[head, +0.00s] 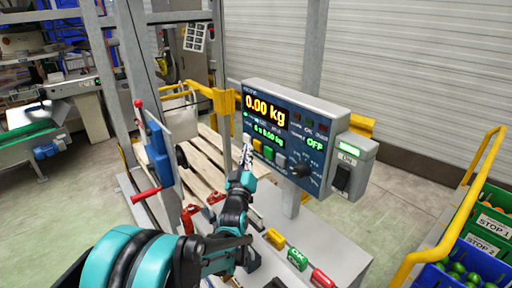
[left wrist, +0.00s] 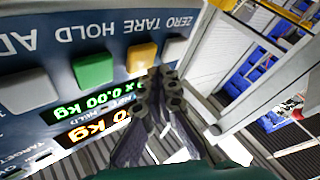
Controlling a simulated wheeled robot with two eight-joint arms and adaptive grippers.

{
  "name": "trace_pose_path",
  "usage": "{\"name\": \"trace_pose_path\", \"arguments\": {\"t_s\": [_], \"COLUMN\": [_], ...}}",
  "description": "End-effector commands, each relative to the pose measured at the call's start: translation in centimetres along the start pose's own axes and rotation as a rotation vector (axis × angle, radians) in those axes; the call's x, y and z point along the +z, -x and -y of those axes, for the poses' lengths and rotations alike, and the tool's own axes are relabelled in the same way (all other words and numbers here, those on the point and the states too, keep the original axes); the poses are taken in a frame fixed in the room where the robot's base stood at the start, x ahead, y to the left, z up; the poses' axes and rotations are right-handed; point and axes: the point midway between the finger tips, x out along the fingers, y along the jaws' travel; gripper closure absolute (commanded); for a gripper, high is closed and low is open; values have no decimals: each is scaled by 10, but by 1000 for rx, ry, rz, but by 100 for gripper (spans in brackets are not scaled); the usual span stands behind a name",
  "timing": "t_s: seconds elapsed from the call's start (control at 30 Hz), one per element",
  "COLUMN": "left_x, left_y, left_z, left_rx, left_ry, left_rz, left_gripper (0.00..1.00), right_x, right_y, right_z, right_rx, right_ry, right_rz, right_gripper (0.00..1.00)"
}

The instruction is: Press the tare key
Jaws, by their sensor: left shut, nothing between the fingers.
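The scale's blue control panel (head: 301,128) shows 0.00 kg in orange. Below its displays is a row of keys. In the left wrist view, which shows the panel upside down, the orange tare key (left wrist: 142,57) sits between the pale zero key (left wrist: 175,48) and the green hold key (left wrist: 93,70). The tare key looks yellow in the head view (head: 257,146). My left gripper (head: 246,152) is shut and empty, its tips (left wrist: 162,80) close to the tare and zero keys. I cannot tell whether they touch. In the head view the gripper partly covers the key row's left end.
A grey box with a green display (head: 350,150) is on the panel's right. A red-handled device (head: 157,150) stands left of my arm. Coloured parts, including a green block (head: 297,259), line the bench below. Yellow rails and crates (head: 489,232) are at right.

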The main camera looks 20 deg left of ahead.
Motion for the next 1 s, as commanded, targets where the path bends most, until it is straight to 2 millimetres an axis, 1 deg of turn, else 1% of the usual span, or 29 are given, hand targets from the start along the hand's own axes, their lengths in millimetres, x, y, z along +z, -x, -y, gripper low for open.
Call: {"name": "trace_pose_path", "arguments": {"t_s": [0.2,0.6,0.7,1.0], "left_x": [-2,-22,-25,-25], "left_y": [2,29,33,35], "left_z": [2,22,25,25], "left_rx": [0,-1,-1,0], "left_ry": [-2,-2,-1,0], "left_rz": [-1,-1,-1,0], "left_gripper": [100,100,100,100], "right_x": [0,0,0,0], "right_y": [0,0,0,0], "right_z": [0,0,0,0], "right_rx": [0,0,0,0], "right_ry": [0,0,0,0], "right_rz": [0,0,0,0], "right_gripper": [70,70,70,70]}}
